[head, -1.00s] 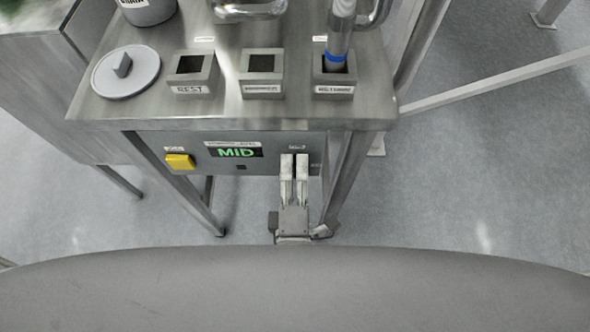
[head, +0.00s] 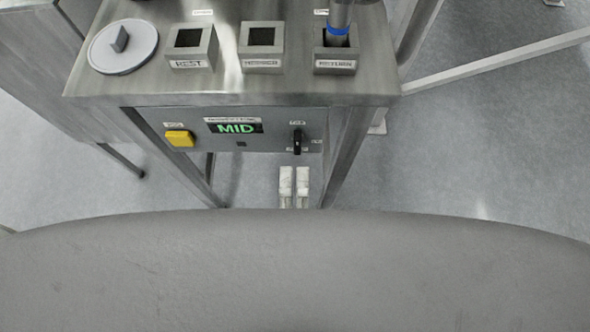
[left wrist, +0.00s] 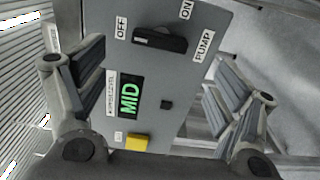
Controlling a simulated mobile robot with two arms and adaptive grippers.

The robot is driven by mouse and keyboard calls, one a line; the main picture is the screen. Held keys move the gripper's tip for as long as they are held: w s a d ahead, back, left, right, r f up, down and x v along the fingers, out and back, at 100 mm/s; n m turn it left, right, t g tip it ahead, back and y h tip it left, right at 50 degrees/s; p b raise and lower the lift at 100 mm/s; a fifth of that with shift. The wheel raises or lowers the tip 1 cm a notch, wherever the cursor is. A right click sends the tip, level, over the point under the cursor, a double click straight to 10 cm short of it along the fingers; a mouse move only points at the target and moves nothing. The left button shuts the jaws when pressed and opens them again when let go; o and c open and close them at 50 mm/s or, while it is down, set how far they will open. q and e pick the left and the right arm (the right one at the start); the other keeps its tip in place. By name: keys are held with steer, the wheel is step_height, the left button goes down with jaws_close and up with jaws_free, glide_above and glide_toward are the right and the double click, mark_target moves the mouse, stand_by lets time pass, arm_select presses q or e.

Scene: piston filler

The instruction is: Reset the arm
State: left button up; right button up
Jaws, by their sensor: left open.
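My left gripper (head: 294,184) shows in the head view just below the control panel, its pale fingers a little apart. Its base is hidden behind my grey body at the bottom. In the left wrist view the two fingers of the gripper (left wrist: 165,95) are spread wide with nothing between them. The panel (left wrist: 190,75) lies beyond them. The black pump switch (left wrist: 159,40) sits between the OFF and ON labels in the left wrist view. It also shows in the head view (head: 297,141), clear of the fingers. My right gripper is not in view.
The panel has a green MID display (head: 235,128) and a yellow button (head: 179,138). Above it, the steel table (head: 110,98) bears a round lid (head: 122,46) and several square holders. A blue-banded tube stands in the right holder (head: 335,66). Floor is open at the right.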

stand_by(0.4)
arm_select(q)
steer(key=s+a+f+m+g+h, duration=0.1)
steer(key=a+f+m+g+h, duration=0.3)
steer(key=f, duration=0.7)
steer(key=s+d+f+m+g+y, duration=0.1)
steer(key=f+m, duration=0.6)
steer(key=f, duration=0.3)
steer(key=s+a+f+m+g+h, duration=0.1)
steer(key=a+f+m+g+h, duration=0.3)
steer(key=f, duration=0.7)
steer(key=s+a+f+m+g+y, duration=0.5)
steer(key=s+a+f+g+y, duration=0.2)
steer(key=s+a+f, duration=0.9)
steer(key=shift+s+a+m+g, duration=0.15)
steer(key=shift+s+m+g, duration=0.15)
steer(key=shift+s+g, duration=0.2)
